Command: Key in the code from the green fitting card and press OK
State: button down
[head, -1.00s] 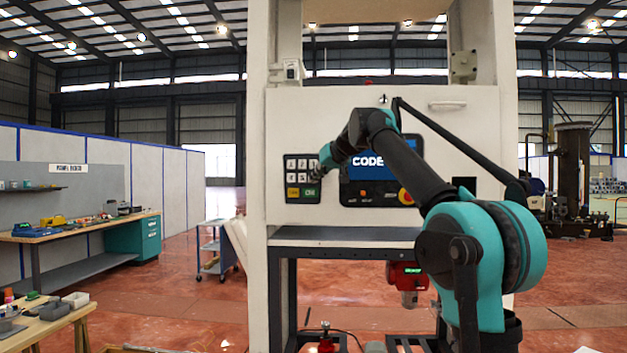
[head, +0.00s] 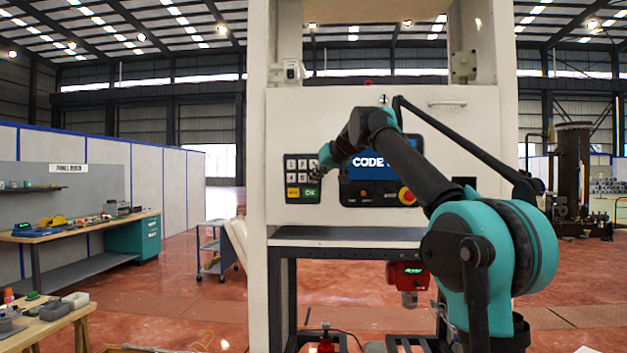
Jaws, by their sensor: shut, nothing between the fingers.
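The keypad (head: 291,187) is a dark panel on the left of the white machine front, with pale number keys, a yellow key (head: 293,192) and a green OK key (head: 311,193) at the bottom. My gripper (head: 318,169) is shut and empty, at the keypad's right side, over its right column of keys; I cannot tell whether it touches a key. The blue display (head: 370,165) reads "CODE", with the rest hidden behind my arm. I cannot make out a green fitting card in this view.
A red and yellow knob (head: 406,196) sits at the display's lower right. A grey shelf (head: 345,236) juts out below the panel. A red device (head: 407,275) hangs under it. Workbenches (head: 75,232) stand at the left.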

jog(key=shift+s, duration=0.1)
jog(key=s, duration=0.5)
jog(key=shift+a, duration=0.1)
dwell(0.5)
jog(key=shift+f, duration=0.15)
dwell(0.3)
jog(key=s+d+f+m+g+h, duration=0.1)
jog(key=s+d+f, duration=0.25)
jog(key=f, duration=0.75)
jog(key=s+d+f+g+h, duration=0.1)
jog(key=s+d+f, duration=0.3)
jog(key=f, duration=0.7)
jog(key=s+d+f+m+g+h, duration=0.15)
jog(key=d+f, duration=0.35)
jog(key=f, duration=0.7)
jog(key=s+d+f+h, duration=0.1)
jog(key=s+d+f, duration=0.3)
jog(key=s+f, duration=0.5)
jog(key=s+d+f+m+g+h, duration=0.1)
jog(key=s+d+f, duration=0.3)
jog(key=s+f, duration=0.5)
jog(key=s+d+f+m+g+h, duration=0.1)
jog(key=s+d+f, duration=0.3)
jog(key=s+f, duration=0.4)
jog(key=shift+s+d+f+h, duration=0.15)
jog(key=shift+s+f+h, duration=0.25)
jog(key=shift+f, duration=0.5)
